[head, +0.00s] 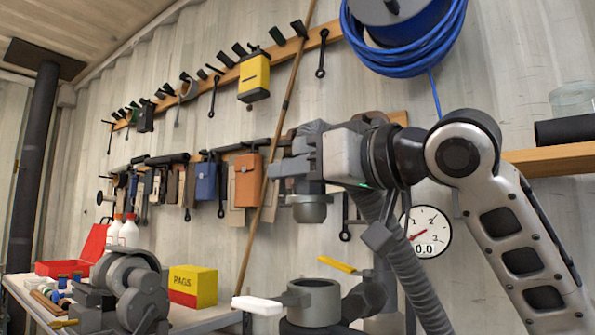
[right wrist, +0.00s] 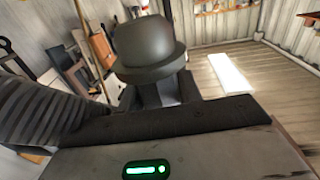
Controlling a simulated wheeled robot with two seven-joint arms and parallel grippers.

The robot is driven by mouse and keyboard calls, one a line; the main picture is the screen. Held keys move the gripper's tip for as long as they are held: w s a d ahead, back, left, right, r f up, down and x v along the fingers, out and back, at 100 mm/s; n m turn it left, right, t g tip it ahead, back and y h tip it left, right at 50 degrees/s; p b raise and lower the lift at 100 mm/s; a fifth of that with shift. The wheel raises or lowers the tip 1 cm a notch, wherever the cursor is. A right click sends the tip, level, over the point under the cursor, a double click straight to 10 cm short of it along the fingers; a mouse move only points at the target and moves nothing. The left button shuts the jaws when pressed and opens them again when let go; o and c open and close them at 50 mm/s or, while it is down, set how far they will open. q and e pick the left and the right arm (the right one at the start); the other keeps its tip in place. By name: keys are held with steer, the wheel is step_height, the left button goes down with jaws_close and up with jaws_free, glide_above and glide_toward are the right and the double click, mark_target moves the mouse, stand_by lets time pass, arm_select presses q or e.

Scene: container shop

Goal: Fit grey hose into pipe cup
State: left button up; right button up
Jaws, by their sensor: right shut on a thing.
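My right gripper (head: 288,178) is shut on the end fitting of the grey hose (head: 308,208). The fitting hangs just below the gripper, and the ribbed length of the hose (head: 402,262) runs down to the lower right beside my arm. In the right wrist view the dark round fitting (right wrist: 150,45) is large and close, with the ribbed hose (right wrist: 40,112) at left. The pipe cup (head: 316,300), a grey open ring, stands low in the head view, below the fitting with a clear gap between. My left gripper is not in view.
A white handle (head: 257,305) sticks out left of the cup; a yellow lever (head: 337,265) is just behind it. A bench at left carries a grey machine (head: 130,285) and a yellow rags box (head: 193,286). A dial gauge (head: 427,231) is on the wall.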

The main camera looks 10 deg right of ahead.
mark_target(321, 220)
steer(key=shift+s+f, duration=0.3)
steer(key=shift+f, duration=0.05)
steer(key=shift+s+f, duration=0.1)
steer(key=shift+f, duration=0.25)
step_height(321, 220, down, 3)
steer(key=shift+r, duration=0.15)
steer(key=shift+f+b, duration=0.6)
steer(key=shift+f, duration=0.3)
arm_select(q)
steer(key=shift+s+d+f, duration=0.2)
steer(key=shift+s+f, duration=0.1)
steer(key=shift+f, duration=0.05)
arm_select(e)
steer(key=shift+f, duration=0.15)
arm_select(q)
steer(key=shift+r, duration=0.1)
arm_select(e)
steer(key=shift+d, duration=0.15)
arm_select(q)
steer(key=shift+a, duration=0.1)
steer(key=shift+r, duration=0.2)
